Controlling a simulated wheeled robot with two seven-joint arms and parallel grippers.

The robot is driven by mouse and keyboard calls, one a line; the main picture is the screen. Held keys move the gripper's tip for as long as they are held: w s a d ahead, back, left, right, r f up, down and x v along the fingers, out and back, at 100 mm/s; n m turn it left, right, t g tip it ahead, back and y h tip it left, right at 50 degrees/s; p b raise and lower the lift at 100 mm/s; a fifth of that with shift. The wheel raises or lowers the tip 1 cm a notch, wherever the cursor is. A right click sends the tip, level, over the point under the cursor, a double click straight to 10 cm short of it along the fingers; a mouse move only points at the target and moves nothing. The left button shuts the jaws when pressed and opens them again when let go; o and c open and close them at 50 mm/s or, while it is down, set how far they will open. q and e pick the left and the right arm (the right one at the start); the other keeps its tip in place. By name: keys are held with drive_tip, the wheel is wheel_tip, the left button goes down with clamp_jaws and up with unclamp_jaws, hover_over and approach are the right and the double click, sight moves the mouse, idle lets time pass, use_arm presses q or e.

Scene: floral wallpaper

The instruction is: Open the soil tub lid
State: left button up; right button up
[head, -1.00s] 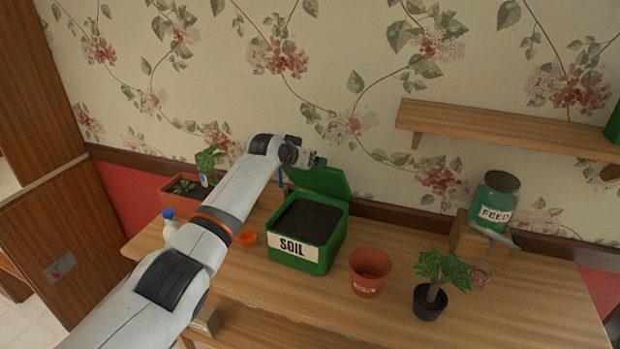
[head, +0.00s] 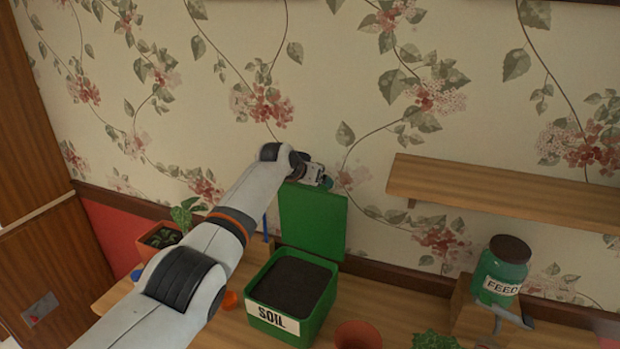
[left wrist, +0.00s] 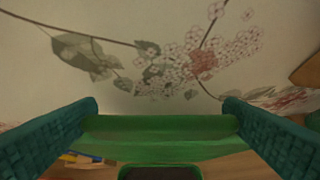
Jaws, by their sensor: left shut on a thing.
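The green soil tub (head: 308,322) stands on the wooden bench, open, with dark soil inside and a "SOIL" label on its front. Its green lid (head: 312,222) stands up at the back of the tub, nearly upright near the wall. My left gripper (head: 327,182) is at the lid's top edge. In the left wrist view the lid (left wrist: 160,136) spans between the two teal fingers of my left gripper (left wrist: 160,118), which are shut on it. My right gripper is not in view.
A wall shelf (head: 490,190) is to the right of the lid. A green feed jar (head: 500,270) stands on a wooden block at the right. A terracotta pot (head: 357,335) and a leafy plant (head: 432,340) are right of the tub. A planter (head: 160,237) is at the left.

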use_arm(q)
drive_tip(key=shift+f, duration=0.1)
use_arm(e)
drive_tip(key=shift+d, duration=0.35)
use_arm(q)
drive_tip(key=o, duration=1.1)
drive_tip(key=shift+s, duration=0.1)
drive_tip(key=shift+s+a+r, duration=0.1)
drive_tip(key=shift+r, duration=0.15)
drive_tip(key=b+v, duration=0.4)
drive_tip(key=v, duration=0.7)
drive_tip(key=shift+s+r, duration=0.25)
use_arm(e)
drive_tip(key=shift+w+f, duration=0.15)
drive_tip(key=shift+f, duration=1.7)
